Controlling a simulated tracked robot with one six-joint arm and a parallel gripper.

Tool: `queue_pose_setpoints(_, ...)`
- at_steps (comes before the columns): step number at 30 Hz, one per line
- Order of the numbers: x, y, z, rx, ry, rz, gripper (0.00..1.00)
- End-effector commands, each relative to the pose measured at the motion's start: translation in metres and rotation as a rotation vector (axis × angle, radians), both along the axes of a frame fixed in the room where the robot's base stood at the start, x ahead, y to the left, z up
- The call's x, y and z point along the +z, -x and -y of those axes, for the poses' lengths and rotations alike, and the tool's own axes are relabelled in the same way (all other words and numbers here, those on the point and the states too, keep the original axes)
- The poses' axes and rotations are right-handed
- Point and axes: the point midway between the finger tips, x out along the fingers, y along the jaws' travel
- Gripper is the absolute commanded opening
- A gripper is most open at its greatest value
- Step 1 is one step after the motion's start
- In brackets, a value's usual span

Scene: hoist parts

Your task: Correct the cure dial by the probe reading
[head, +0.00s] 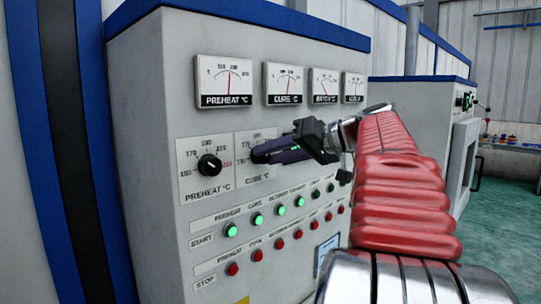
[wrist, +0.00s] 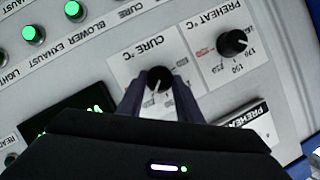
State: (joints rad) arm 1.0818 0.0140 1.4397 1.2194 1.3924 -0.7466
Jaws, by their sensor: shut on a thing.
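My gripper (head: 262,156) reaches the panel from the right and covers the cure knob in the head view. In the wrist view, which is turned upside down, my two fingers (wrist: 158,90) are shut on the black cure dial (wrist: 159,75), one on each side. Its white pointer mark points downward and slightly left in that picture. The cure scale plate (head: 257,181) is partly hidden by my gripper. A dark display with green characters (wrist: 92,107) is partly hidden by my gripper, and I cannot read it. The cure meter (head: 285,82) has its needle near the middle.
The preheat dial (head: 209,165) is left of the cure plate; it also shows in the wrist view (wrist: 232,43). Rows of green start buttons (head: 257,220) and red stop buttons (head: 256,255) lie below. A preheat meter (head: 224,82) is above. A bench (head: 510,145) stands far right.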

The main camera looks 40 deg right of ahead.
Motion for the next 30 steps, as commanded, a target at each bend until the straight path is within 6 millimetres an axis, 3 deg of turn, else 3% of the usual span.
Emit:
queue_pose_setpoints(4, -0.001, 0.000, 0.001, -0.002, 0.001, -0.002, 0.10)
queue_pose_setpoints(5, -0.001, 0.000, 0.001, -0.003, 0.001, -0.001, 0.34)
queue_pose_setpoints(12, 0.000, 0.000, 0.001, -0.002, 0.002, 0.000, 0.51)
queue_pose_setpoints(23, 0.001, 0.003, 0.002, -0.002, 0.002, 0.000, 0.51)
queue_pose_setpoints(30, 0.009, 0.026, 0.009, -0.005, 0.003, 0.000, 0.51)
